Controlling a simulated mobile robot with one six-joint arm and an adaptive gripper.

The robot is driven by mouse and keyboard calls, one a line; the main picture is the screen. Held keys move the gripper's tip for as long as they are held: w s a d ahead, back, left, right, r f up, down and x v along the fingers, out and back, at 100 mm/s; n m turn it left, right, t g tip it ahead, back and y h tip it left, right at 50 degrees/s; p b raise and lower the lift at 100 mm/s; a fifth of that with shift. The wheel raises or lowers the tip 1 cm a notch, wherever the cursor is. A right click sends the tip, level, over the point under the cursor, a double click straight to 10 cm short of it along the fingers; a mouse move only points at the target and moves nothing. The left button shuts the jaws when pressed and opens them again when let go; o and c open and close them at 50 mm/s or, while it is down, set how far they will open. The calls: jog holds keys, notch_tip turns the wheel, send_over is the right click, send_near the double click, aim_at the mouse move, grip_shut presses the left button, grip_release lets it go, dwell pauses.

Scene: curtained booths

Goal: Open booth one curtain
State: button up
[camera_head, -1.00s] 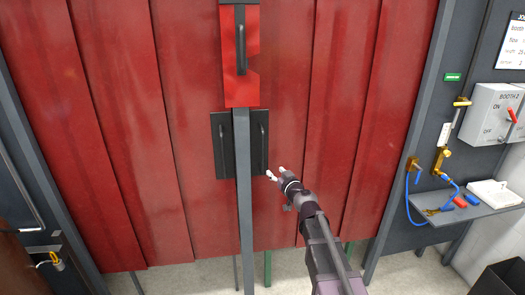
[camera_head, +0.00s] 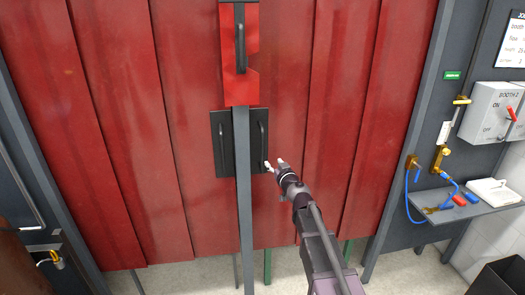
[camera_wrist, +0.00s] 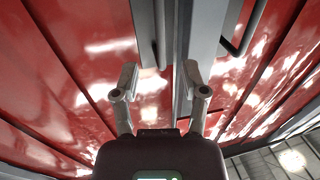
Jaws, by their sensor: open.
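The red booth curtain (camera_head: 325,120) hangs in tall folded panels and looks closed across the middle. A grey upright post (camera_head: 244,230) stands at its centre. A black plate with a bar handle flanks the post on each side: the left handle (camera_head: 221,145) and the right handle (camera_head: 262,140). My gripper (camera_head: 274,164) is just right of the right handle's lower end, open and empty. In the wrist view its two fingers (camera_wrist: 160,75) are spread, with a dark bar (camera_wrist: 160,35) and a grey upright beyond them. I cannot tell whether a fingertip touches the handle.
A red plate with a black handle (camera_head: 240,48) sits higher on the post. At right are a Booth 2 switch box (camera_head: 492,112), brass fittings with a blue cable (camera_head: 408,195) and a small shelf (camera_head: 470,208). A dark bin (camera_head: 500,277) stands at lower right.

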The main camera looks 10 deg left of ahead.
aim_at(263, 150)
jog(key=x, duration=1.1)
jog(key=shift+w+a, duration=0.2)
jog(key=shift+w, duration=0.1)
grip_shut()
